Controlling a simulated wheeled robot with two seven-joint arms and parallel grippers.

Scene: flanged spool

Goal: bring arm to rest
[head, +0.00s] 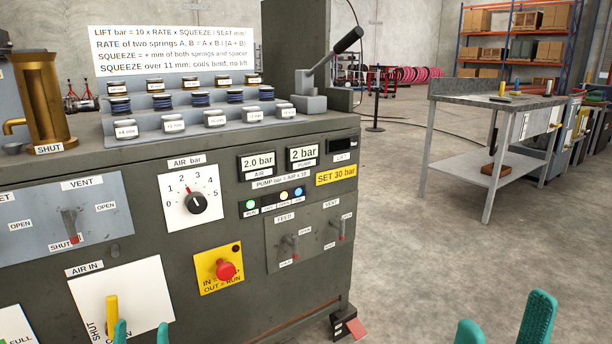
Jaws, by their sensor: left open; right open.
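My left gripper (141,334) shows only as two teal fingertips at the bottom edge, apart with nothing seen between them. It is just below and right of the yellow AIR IN handle (112,316) in the picture; I cannot tell whether it touches it. My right gripper (503,326) shows as two teal fingers at the bottom right, open and empty, over the floor right of the grey machine (330,262). Both arms and the rest of the grippers are out of view.
The machine front has an AIR bar dial (196,203), a red button (225,270), FEED and VENT levers and readouts. Labelled springs and spacers stand on its stepped top beside a lever (335,60). A workbench (490,108) stands behind right. The floor (420,260) between is clear.

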